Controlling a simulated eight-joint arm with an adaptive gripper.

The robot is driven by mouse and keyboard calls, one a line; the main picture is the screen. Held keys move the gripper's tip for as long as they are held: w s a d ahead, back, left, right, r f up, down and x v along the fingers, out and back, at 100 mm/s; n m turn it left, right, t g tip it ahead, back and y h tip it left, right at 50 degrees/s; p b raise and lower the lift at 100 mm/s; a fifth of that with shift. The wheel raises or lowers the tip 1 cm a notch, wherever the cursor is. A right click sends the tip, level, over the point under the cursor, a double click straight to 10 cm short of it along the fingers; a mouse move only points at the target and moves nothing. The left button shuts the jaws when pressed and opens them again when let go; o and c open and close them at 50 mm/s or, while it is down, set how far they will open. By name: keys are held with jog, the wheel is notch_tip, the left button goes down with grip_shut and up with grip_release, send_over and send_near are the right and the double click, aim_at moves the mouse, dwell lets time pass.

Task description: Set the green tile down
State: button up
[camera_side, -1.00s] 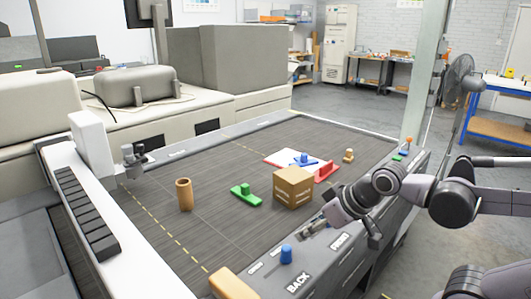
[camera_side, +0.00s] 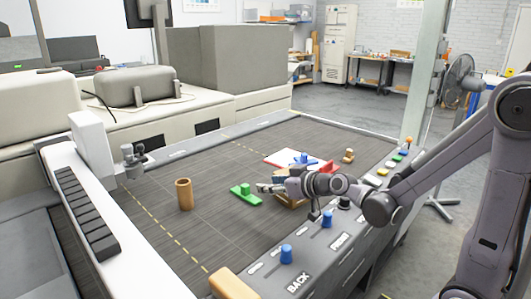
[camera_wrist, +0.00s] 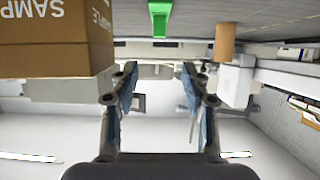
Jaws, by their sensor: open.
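The green tile (camera_side: 246,199), a flat green piece with a raised knob, lies on the dark table top (camera_side: 215,240) in the side view. My gripper (camera_side: 262,187) is just to its right, with its tips pointing toward it. In the wrist view, part of the green tile (camera_wrist: 160,15) shows at the top edge, beyond my open, empty fingers (camera_wrist: 158,70). I see no contact between the fingers and the tile.
The cardboard box (camera_wrist: 55,35) is close beside my gripper, partly hidden by my arm in the side view. A brown cylinder (camera_side: 184,195) stands to the left. A white sheet (camera_side: 278,160) with a blue piece (camera_side: 304,158) and a red piece (camera_side: 327,167) lie behind.

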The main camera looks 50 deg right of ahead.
send_near(246, 185)
jog(key=w, duration=0.2)
jog(key=shift+w+a, duration=0.2)
jog(key=shift+w, duration=0.1)
jog(key=shift+w+d+f, duration=0.1)
jog(key=shift+w+f, duration=0.5)
jog(key=shift+w, duration=0.25)
jog(key=shift+w+f, duration=0.6)
jog(key=shift+w, duration=0.25)
jog(key=shift+w+f, duration=0.25)
jog(key=shift+w, duration=0.4)
grip_shut()
